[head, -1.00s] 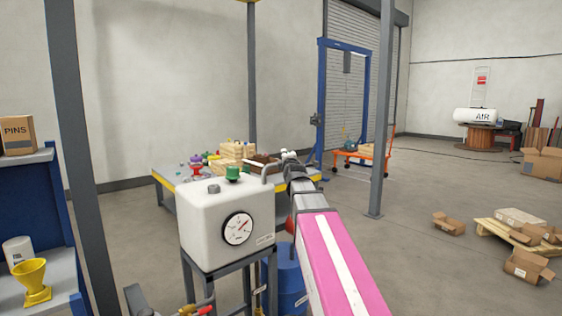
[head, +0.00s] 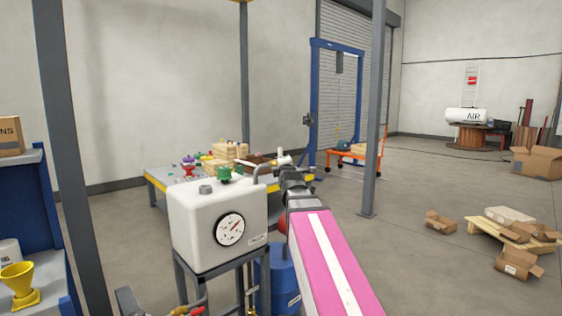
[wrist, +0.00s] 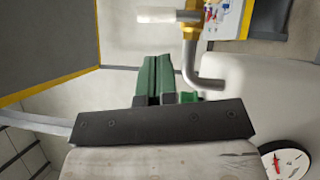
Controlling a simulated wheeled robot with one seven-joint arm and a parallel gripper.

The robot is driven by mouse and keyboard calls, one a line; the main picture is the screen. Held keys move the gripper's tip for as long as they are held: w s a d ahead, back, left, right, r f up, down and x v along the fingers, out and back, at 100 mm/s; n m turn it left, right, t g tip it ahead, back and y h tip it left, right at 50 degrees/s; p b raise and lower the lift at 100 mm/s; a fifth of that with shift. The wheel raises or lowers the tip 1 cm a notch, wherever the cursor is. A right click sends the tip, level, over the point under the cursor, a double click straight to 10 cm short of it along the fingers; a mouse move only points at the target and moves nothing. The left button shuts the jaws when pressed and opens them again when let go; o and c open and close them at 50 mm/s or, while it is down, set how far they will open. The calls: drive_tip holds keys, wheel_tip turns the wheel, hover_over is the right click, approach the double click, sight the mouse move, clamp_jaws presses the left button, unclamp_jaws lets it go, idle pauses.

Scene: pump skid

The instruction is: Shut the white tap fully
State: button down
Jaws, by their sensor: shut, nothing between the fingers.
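The white tap handle (wrist: 158,15) juts left from a brass valve body (wrist: 191,16) at the top of the wrist view. It lies crosswise to the grey pipe (wrist: 190,55), which bends into the white tank. In the head view a white bit of the tap (head: 284,158) shows just past my wrist. My gripper (wrist: 155,62) has green fingers pressed together with nothing between them. In the wrist picture the fingers sit below the handle, apart from it. In the head view my gripper (head: 287,172) is mostly hidden by my own arm.
The white tank (head: 200,225) with a dial gauge (head: 229,229) stands on a dark frame left of my arm. A cluttered workbench (head: 155,184) is behind it. A blue drum (head: 283,280) stands below my arm. A grey post (head: 375,120) rises to the right; open floor lies beyond.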

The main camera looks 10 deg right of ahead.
drive_tip(key=s, duration=0.7)
drive_tip(key=shift+a+f, duration=0.15)
drive_tip(key=shift+f, duration=0.3)
wheel_tip(320, 180, down, 27)
drive_tip(key=s+a+m+g+y, duration=0.1)
drive_tip(key=s+a+m+g, duration=0.15)
drive_tip(key=m+g, duration=0.65)
drive_tip(key=s+a+f+m+g, duration=0.1)
drive_tip(key=s+f+m+g, duration=0.4)
drive_tip(key=f, duration=0.5)
drive_tip(key=s+f+m+g, duration=0.5)
drive_tip(key=s+f, duration=0.4)
drive_tip(key=f, duration=0.2)
drive_tip(key=shift+s+a+f, duration=0.2)
drive_tip(key=shift+a+f, duration=0.05)
drive_tip(key=shift+a, duration=0.15)
